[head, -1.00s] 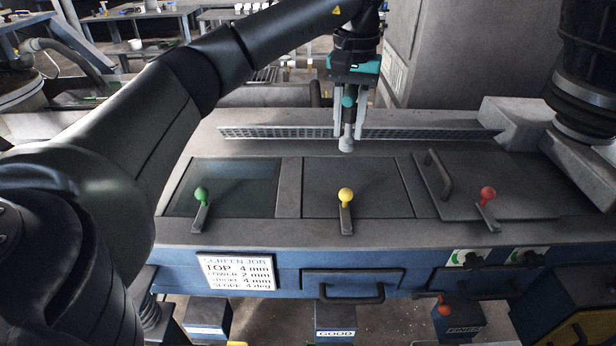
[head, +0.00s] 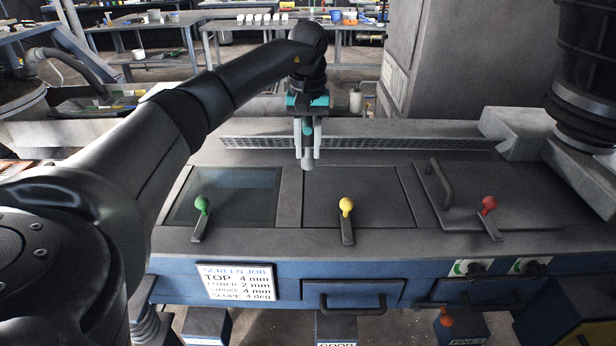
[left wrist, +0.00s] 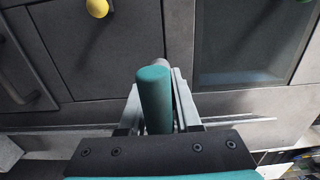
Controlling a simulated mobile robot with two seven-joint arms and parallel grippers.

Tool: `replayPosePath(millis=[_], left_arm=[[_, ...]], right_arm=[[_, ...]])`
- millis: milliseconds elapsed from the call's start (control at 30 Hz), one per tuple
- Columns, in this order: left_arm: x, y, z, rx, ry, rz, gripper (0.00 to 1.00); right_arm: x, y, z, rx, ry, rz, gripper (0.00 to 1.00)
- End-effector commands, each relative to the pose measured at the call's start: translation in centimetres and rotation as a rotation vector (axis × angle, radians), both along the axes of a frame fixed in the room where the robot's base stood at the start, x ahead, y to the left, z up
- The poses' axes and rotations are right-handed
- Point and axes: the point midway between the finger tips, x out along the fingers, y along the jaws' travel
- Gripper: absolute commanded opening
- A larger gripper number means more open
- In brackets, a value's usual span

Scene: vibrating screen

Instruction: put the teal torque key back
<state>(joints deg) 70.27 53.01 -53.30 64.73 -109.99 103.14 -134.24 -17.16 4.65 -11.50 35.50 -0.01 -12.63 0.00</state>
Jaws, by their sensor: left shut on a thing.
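The teal torque key shows in the left wrist view (left wrist: 154,95) as a teal cylinder handle with a grey end beyond it. In the head view the torque key (head: 308,160) hangs upright, its grey lower end down. My left gripper (head: 307,150) is shut on it, with a pale finger on each side. It is above the machine's top deck, near the back ledge, between the glass panel and the middle panel. Whether the key's tip touches the deck I cannot tell. My right gripper is not in view.
The deck has levers with a green knob (head: 201,204), a yellow knob (head: 346,205) and a red knob (head: 489,203). A perforated strip (head: 400,143) runs along the back. A handle (head: 441,182) stands up on the right panel. A job sign (head: 237,282) is on the front.

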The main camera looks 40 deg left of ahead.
Motion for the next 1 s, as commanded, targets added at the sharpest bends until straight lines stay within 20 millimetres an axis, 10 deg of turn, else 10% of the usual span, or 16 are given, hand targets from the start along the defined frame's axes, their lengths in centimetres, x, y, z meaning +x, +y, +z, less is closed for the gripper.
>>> replayPosePath(millis=[567,933,967,1000], left_arm=[[0.0,0.0,-6.9,-0.001,0.000,-0.001,0.00],[0.0,0.0,-7.3,-0.001,-0.002,-0.001,0.00],[0.0,0.0,-7.4,-0.001,-0.002,-0.001,0.33],[0.0,0.0,-7.3,-0.001,-0.002,-0.001,0.37]], right_arm=[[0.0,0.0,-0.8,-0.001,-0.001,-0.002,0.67],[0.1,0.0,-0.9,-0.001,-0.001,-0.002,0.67],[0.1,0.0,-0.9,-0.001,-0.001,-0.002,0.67],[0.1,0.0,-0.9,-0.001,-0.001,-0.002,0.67]])
